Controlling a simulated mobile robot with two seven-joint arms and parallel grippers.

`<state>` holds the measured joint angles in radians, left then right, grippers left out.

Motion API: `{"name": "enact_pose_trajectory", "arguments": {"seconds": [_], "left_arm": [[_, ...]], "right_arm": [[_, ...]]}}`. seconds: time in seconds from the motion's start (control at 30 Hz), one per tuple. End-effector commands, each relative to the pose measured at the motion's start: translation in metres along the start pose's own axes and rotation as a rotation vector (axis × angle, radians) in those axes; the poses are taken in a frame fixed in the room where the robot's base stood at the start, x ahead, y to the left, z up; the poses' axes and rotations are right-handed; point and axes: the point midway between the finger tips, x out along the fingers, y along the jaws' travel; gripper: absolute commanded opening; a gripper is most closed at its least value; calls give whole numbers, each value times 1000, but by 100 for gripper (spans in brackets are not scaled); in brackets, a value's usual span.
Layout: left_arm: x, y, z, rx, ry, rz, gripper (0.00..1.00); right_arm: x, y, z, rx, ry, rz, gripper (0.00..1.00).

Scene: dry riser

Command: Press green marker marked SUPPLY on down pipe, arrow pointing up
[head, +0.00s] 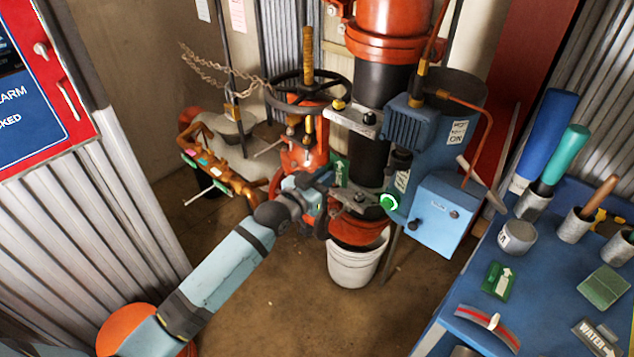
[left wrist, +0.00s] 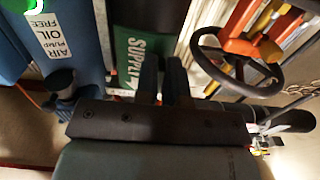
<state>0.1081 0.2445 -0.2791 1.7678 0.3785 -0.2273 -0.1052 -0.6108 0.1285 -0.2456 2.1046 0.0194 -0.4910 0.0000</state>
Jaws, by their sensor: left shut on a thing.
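The green marker (head: 340,168) is a small plate with white lettering, held at the left side of the black vertical pipe (head: 368,155). In the left wrist view the marker (left wrist: 133,52) reads SUPPLY, with part of a white arrow below the word. My left gripper (head: 323,182) is shut on the marker, and its two dark fingers (left wrist: 162,80) cover the marker's lower edge. I cannot tell whether the marker touches the pipe, nor which way its arrow points in the room.
A blue pump unit (head: 410,135) and blue box (head: 440,215) stand right of the pipe. A handwheel valve (head: 310,92) is behind my gripper, and a white bucket (head: 353,268) is below. The blue table (head: 465,335) holds another green marker (head: 497,281) and several tools.

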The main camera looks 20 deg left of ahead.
Motion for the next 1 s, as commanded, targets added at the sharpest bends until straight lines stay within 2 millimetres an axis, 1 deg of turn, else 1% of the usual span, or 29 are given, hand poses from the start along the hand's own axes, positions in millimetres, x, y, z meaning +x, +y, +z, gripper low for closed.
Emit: {"name": "enact_pose_trajectory", "arguments": {"seconds": [0.1,0.6,0.8,1.0], "left_arm": [[13,0,-1,0,1,0,0],[61,0,0,-1,1,0,0],[72,0,0,0,0,0,0],[76,0,0,0,0,0,0]], "right_arm": [[0,0,-1,0,3,0,94],[1,0,-2,-4,13,1,94],[1,0,-3,-5,17,0,94],[1,0,-3,-6,17,0,94]]}}
